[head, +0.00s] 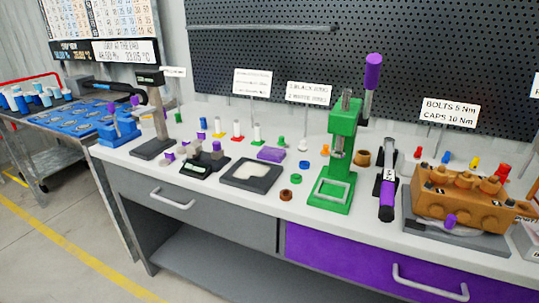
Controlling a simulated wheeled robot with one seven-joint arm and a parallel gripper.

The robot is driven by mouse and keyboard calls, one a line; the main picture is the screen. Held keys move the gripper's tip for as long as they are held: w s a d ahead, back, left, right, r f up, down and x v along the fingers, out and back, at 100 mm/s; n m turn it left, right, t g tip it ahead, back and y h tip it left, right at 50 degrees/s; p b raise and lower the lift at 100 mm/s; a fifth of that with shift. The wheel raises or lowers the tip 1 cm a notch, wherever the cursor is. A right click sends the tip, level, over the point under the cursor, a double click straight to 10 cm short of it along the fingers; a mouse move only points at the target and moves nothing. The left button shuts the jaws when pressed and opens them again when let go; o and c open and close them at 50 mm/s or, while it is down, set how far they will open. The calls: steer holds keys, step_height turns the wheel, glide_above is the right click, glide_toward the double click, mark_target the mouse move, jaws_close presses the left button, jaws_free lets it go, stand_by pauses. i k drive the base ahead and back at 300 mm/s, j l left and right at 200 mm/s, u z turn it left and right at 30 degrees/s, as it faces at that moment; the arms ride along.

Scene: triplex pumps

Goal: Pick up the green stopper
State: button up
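Several small green pieces are on the white workbench (115,158), and I cannot tell for sure which is the green stopper. One small green piece (281,141) stands upright behind the purple block, towards the back. A flat green piece (275,167) lies in front of the purple block, near the dark frame. Another small green piece (179,118) is at the back left, and a white bottle with a green base (257,134) stands in the back row. My gripper is not in view.
A tall green press (335,170) with a purple handle stands right of the small pieces. An orange pump block (462,198) is at the right. A dark square frame (250,176), a purple block (271,154) and a stand (155,115) are further left. A pegboard rises behind.

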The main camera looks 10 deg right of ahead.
mark_target(281, 144)
steer(key=i+j+u, duration=0.15)
steer(key=i+j, duration=1.1)
steer(key=i+l, duration=0.05)
steer(key=i, duration=0.05)
